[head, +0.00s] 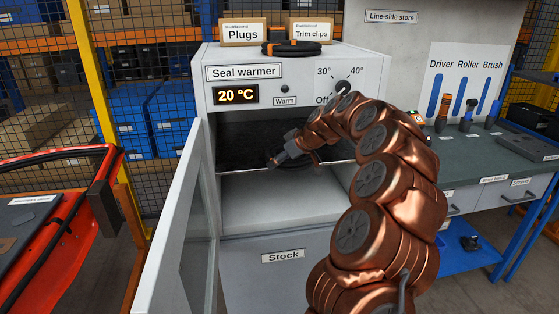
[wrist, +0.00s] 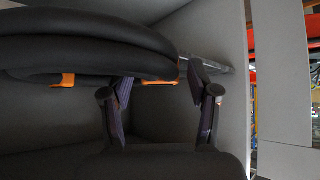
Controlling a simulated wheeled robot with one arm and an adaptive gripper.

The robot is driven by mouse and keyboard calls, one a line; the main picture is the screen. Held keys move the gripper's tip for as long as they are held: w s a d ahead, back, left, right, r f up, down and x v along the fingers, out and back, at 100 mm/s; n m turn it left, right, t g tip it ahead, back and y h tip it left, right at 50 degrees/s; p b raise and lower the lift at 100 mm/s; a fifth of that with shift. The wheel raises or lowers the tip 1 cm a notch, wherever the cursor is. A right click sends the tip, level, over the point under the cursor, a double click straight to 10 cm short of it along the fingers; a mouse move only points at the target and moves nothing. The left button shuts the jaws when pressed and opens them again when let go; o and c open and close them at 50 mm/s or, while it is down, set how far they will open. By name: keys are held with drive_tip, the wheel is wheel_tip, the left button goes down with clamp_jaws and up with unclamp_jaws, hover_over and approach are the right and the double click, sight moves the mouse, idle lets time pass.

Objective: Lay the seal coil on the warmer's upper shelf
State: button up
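The seal warmer (head: 365,75) stands with its glass door (head: 180,235) swung open to the left. My arm reaches in over the upper shelf (head: 240,145), a dark rack with a pale front edge. A black seal coil (head: 272,157) is at this shelf, partly hidden by my gripper (head: 283,162). In the wrist view the coil (wrist: 80,45) is large, with orange ties. My gripper (wrist: 160,80) has its fingers apart, with a gap between them; the coil's edge is close to the tips. Whether the coil fully rests on the shelf is hard to tell.
Another black coil (head: 290,48) lies on top of the warmer near the Plugs (head: 242,32) and Trim clips (head: 305,30) boxes. The display (head: 236,95) reads 20 °C. The space below the shelf is empty.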

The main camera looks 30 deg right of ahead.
drive_tip(key=shift+r, duration=0.15)
drive_tip(key=b+v, duration=0.1)
drive_tip(key=v, duration=1)
drive_tip(key=shift+s+r+b, duration=0.3)
drive_tip(key=s+a+f+g, duration=0.1)
drive_tip(key=s+a+g, duration=0.15)
drive_tip(key=a, duration=0.55)
drive_tip(key=s+a+f+g+y, duration=0.15)
drive_tip(key=s+a, duration=0.25)
drive_tip(key=a, duration=0.5)
drive_tip(key=s+a+f+g, duration=0.1)
drive_tip(key=s+a+f, duration=0.15)
drive_tip(key=a, duration=0.55)
drive_tip(key=s+a+f+m+g+h, duration=0.1)
drive_tip(key=s+f, duration=0.3)
drive_tip(key=s, duration=0.5)
drive_tip(key=s+a+f+m+g+h, duration=0.1)
drive_tip(key=s+f, duration=0.3)
drive_tip(key=s, duration=0.6)
drive_tip(key=s+a+f+m+g+h, duration=0.2)
drive_tip(key=s+a+f+g, duration=0.1)
drive_tip(key=s, duration=0.6)
drive_tip(key=shift+a+f, duration=0.2)
drive_tip(key=shift+f, duration=0.45)
